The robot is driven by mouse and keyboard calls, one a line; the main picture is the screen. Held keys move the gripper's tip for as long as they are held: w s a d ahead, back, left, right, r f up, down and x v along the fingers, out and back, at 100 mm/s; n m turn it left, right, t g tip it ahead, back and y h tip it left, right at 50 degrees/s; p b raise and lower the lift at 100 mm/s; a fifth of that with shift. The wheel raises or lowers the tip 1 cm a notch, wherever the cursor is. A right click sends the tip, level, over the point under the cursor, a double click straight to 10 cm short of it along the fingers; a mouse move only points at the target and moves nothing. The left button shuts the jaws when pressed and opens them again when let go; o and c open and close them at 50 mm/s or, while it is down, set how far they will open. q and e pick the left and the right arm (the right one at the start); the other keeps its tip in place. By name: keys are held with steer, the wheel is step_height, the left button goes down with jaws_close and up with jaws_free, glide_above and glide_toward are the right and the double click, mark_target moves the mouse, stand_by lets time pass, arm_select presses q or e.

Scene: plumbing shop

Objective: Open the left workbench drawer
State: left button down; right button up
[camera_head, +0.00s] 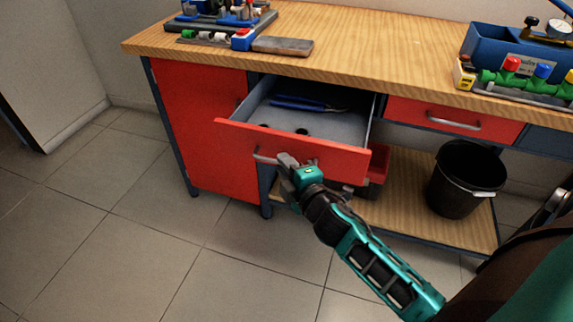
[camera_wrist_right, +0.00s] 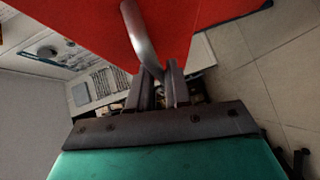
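The left workbench drawer (camera_head: 330,148) has a red front and a grey inside, and it stands pulled out from under the wooden top. Its metal bar handle (camera_head: 264,158) is on the front and also shows in the right wrist view (camera_wrist_right: 138,35). My right gripper (camera_head: 287,164) is at the handle. In the right wrist view its two fingers (camera_wrist_right: 160,84) are close together, with the handle's end running between them. The contact itself is partly hidden by the fingers. My left gripper is not in view.
Blue-handled pliers (camera_head: 300,103) and small dark pieces lie in the drawer. A second red drawer (camera_head: 450,119) to the right is shut. A black bucket (camera_head: 462,182) stands on the lower shelf (camera_head: 405,180). A blue toolbox (camera_head: 505,62) is on the worktop. The tiled floor in front is clear.

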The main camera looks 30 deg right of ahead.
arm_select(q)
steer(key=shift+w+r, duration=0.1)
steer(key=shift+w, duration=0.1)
arm_select(e)
steer(key=o, duration=0.3)
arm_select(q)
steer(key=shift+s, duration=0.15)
arm_select(e)
steer(key=s, duration=0.4)
steer(key=s+r, duration=0.1)
steer(key=s, duration=0.3)
steer(key=s+a+r, duration=0.1)
steer(key=s, duration=0.3)
steer(key=shift+s, duration=0.35)
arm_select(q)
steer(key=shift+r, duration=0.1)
